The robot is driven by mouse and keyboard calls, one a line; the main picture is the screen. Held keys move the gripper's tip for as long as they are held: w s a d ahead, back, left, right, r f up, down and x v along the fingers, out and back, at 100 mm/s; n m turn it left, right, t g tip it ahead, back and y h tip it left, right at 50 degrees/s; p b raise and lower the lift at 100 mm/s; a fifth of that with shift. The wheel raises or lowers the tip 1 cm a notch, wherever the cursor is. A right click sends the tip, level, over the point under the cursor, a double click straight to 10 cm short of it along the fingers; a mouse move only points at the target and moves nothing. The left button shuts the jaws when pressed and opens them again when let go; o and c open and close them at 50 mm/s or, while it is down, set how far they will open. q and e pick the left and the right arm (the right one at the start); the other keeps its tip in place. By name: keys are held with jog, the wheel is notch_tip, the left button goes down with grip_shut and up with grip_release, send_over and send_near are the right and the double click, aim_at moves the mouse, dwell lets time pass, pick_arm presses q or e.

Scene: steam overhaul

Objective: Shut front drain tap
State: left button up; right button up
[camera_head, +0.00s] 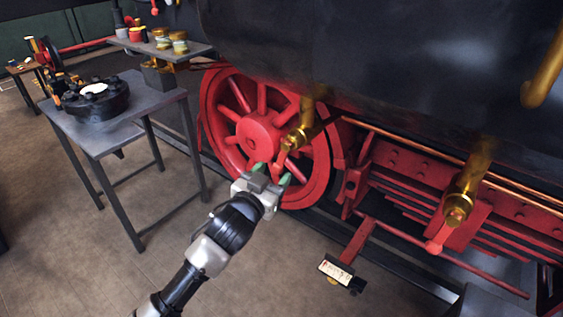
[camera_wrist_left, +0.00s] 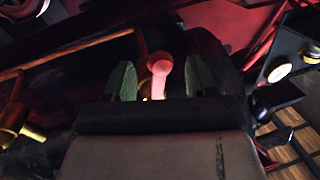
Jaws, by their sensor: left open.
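A brass drain tap (camera_head: 304,128) hangs under the dark boiler, in front of the red wheel. Its short red lever (camera_head: 283,157) points down and to the left. My left gripper (camera_head: 271,175) is open just below this lever, with its green fingertips pointing up towards it. In the left wrist view the red ball-ended lever (camera_wrist_left: 158,66) shows between the two green fingers, with a gap on each side. I cannot tell how deep it sits between them. A second brass tap (camera_head: 463,190) with a red lever (camera_head: 438,241) hangs farther right. My right gripper is not in view.
The red spoked wheel (camera_head: 256,128) stands close behind the gripper. A grey table (camera_head: 125,137) with a dark round part (camera_head: 97,101) is at the left. A red step bracket with a small plate (camera_head: 337,271) sticks out at lower right. The floor between is clear.

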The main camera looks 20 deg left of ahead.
aim_at(281, 164)
pick_arm(q)
jog(key=w, duration=0.5)
jog(key=shift+d, duration=0.35)
grip_shut()
